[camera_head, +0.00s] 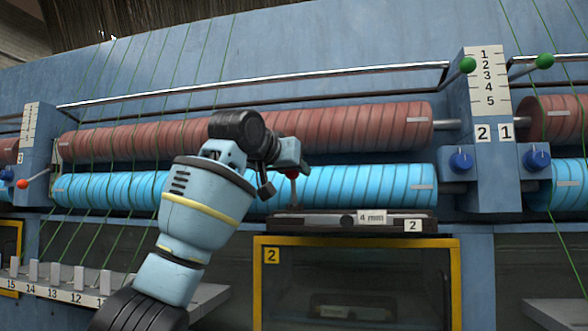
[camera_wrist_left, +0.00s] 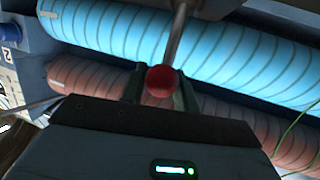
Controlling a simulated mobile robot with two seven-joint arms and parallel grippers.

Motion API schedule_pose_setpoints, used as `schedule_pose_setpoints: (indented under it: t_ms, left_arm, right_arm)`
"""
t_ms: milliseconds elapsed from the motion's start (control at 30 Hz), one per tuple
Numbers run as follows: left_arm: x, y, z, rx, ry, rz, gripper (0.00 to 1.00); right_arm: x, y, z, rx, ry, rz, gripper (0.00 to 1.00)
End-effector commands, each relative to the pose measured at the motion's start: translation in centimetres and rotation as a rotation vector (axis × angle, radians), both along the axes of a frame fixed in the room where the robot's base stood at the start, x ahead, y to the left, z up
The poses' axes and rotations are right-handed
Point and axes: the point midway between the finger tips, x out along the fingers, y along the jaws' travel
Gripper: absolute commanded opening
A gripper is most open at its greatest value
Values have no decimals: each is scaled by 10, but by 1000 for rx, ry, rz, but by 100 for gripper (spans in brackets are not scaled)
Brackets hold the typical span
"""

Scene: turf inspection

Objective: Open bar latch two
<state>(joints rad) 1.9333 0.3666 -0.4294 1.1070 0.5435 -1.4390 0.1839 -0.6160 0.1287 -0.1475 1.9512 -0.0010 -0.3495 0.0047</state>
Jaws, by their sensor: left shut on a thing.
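The bar latch two (camera_head: 345,222) is a dark bar with a "4 mm" label and a "2" label, lying above the yellow-framed window marked 2. A red knob (camera_head: 292,173) on a short stem stands up near its left part. My left gripper (camera_head: 284,178) comes in from the left and is shut on the red knob, its fingers on either side. In the left wrist view the red knob (camera_wrist_left: 161,80) sits between the two dark fingers, at the end of a grey metal rod (camera_wrist_left: 178,38). The fingers partly hide the stem in the head view. My right gripper is out of view.
A blue roller (camera_head: 370,187) and a red-brown roller (camera_head: 360,128) run behind the knob. A post (camera_head: 488,120) with blue dials and green-knobbed levers stands at right. The yellow-framed window (camera_head: 455,285) is below the latch. Green threads (camera_head: 95,165) hang at left.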

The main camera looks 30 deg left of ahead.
Motion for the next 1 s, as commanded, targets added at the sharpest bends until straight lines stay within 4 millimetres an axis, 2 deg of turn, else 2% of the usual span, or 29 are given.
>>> schedule_pose_setpoints:
  t_ms: [767, 800, 933, 1000]
  left_arm:
    - [4, 3, -7, -1, 14, 7, 0]
    - [4, 3, -7, -1, 14, 7, 34]
    - [3, 3, -6, 0, 12, 5, 51]
    - [3, 2, -5, -1, 10, 4, 51]
  right_arm:
    - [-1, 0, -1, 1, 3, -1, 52]
    - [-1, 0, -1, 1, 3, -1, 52]
    - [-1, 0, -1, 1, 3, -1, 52]
    - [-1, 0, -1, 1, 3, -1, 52]
